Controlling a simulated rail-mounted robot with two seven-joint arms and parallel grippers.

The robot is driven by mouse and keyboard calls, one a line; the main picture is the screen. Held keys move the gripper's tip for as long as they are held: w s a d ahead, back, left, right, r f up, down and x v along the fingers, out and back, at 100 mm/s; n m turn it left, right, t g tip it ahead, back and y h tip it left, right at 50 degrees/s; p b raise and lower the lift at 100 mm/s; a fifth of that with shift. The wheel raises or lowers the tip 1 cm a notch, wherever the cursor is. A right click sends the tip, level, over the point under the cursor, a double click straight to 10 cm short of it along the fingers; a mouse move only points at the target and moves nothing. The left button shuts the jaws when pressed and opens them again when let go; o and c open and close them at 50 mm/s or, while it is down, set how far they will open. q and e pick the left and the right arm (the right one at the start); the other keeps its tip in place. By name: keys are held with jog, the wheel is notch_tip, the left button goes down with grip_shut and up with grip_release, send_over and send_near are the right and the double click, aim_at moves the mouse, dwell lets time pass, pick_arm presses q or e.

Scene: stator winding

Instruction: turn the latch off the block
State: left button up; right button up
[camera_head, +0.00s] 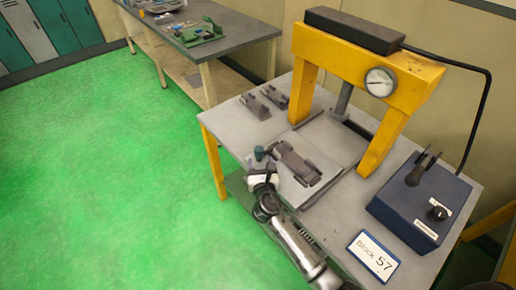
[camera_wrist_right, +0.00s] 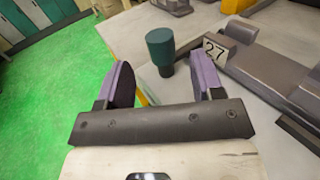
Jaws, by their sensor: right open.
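A dark grey block (camera_head: 297,163) lies on a flat plate on the near table, in front of the press. In the right wrist view the block (camera_wrist_right: 265,70) bears a label reading 27. A teal cylindrical knob (camera_head: 259,153) stands upright at the block's left end; I take it to be the latch's handle. My right gripper (camera_head: 263,175) is close to the knob on its near side. In the right wrist view my right gripper (camera_wrist_right: 161,78) is open and empty, with the knob (camera_wrist_right: 161,45) just beyond and between its fingertips. My left gripper is not in view.
A yellow press (camera_head: 345,45) with a gauge stands behind the block. A blue control box (camera_head: 420,200) and a sign reading Block 57 (camera_head: 373,257) are at the right. Small grey fixtures (camera_head: 265,101) sit at the table's back left. Green floor is clear at the left.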

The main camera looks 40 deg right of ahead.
aim_at(258, 147)
jog(key=b+x, duration=0.1)
jog(key=x, duration=0.7)
jog(key=shift+b, duration=0.35)
jog(key=shift+c, duration=0.2)
jog(key=c, duration=0.6)
grip_shut()
